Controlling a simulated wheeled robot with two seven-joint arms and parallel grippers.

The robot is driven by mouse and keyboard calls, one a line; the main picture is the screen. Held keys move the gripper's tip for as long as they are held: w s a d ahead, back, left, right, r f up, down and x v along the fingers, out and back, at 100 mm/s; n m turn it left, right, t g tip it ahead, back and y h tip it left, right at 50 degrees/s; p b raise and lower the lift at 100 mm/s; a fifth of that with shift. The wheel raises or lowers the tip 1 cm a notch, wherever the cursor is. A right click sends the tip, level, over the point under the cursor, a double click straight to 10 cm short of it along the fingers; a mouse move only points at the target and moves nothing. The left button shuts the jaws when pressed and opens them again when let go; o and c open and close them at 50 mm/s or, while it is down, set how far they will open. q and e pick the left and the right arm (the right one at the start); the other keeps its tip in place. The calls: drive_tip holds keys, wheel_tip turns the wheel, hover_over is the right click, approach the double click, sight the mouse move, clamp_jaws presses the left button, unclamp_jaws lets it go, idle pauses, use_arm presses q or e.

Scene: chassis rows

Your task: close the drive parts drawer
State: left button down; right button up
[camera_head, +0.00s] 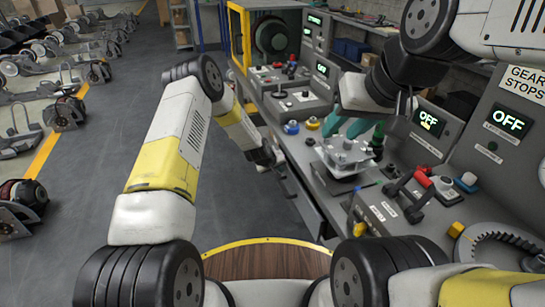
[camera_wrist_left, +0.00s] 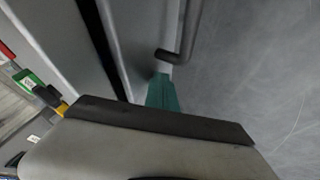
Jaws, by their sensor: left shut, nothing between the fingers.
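The drawer (camera_head: 303,205) is in the bench front, left of the worktop. In the left wrist view its pale grey front (camera_wrist_left: 146,30) stands off the bench, with a dark gap between them, so it is partly open. A dark bar handle (camera_wrist_left: 187,38) is on that front. My left gripper (camera_head: 266,160) is shut and empty at the drawer; its teal tip (camera_wrist_left: 162,92) is beside the handle's end, contact unclear. My right gripper (camera_head: 345,126) has its teal fingers apart above the worktop, behind a clear-topped metal unit (camera_head: 345,155).
The worktop holds red-handled levers (camera_head: 408,188), coloured knobs and a toothed ring (camera_head: 500,245). Panels with OFF displays (camera_head: 510,122) stand behind. A yellow-edged wooden surface (camera_head: 265,262) is at the bottom. The grey floor (camera_head: 90,215) left of the bench is clear, with chassis rows further left.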

use_arm(q)
drive_tip(key=shift+w+d, duration=0.2)
drive_tip(key=shift+d, duration=0.4)
drive_tip(key=shift+w+d, duration=0.15)
drive_tip(key=shift+d, duration=0.4)
drive_tip(key=shift+d+r, duration=0.1)
drive_tip(key=shift+d, duration=0.05)
